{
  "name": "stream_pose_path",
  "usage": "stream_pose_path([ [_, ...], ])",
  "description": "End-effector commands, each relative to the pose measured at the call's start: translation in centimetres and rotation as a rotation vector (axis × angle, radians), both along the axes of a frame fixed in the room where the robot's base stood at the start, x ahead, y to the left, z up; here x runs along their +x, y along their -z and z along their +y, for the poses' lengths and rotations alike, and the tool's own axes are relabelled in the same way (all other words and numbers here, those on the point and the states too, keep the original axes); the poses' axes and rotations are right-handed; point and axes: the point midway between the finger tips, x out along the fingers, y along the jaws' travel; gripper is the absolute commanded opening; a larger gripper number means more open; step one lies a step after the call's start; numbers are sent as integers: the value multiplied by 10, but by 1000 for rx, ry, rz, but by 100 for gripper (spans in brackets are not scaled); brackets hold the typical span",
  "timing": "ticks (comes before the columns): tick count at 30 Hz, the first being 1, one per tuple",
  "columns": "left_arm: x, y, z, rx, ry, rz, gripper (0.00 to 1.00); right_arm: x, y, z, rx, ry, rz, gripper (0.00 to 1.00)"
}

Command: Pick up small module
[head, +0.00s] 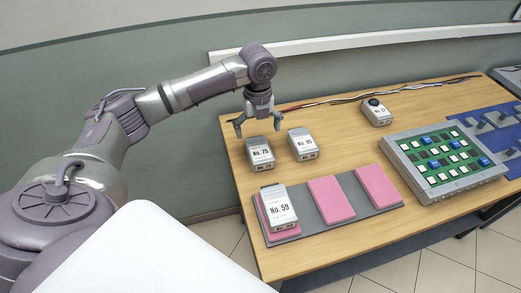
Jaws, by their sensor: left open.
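Several grey-white labelled modules are on the wooden table. The module marked No. 75 (260,154) stands on the bare wood, with one that seems to read No. 95 (302,145) just to its right. A larger-looking module marked No. 59 (280,213) sits on the left pink pad of a grey tray (332,229). A module with a black round part on top (376,113) stands farther back to the right. My left gripper (257,131) is open and empty, pointing down just above and behind No. 75. My right gripper is out of view.
The middle pink pad (331,199) and right pink pad (378,187) are empty. A grey-framed green board (443,162) with blue and white blocks stands at the right, beside a blue mat (488,133). Cables (385,91) lie along the back edge. Wood between is clear.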

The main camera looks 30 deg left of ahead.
Motion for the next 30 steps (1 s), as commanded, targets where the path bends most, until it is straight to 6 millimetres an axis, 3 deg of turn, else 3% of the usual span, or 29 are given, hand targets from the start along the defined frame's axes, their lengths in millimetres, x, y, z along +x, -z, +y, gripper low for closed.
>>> stream_pose_path([
  [5, 0, 27, -1, 0, -1, 1, 100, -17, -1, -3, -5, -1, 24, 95],
  [14, -3, 54, -3, 1, -1, 3, 100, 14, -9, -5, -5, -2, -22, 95],
  [19, -3, 78, -4, 1, -1, 0, 100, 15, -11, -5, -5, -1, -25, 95],
  [29, -3, 86, -4, 1, 0, -2, 100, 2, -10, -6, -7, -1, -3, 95],
  [30, -3, 86, -4, 1, -1, -2, 93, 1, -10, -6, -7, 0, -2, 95],
])
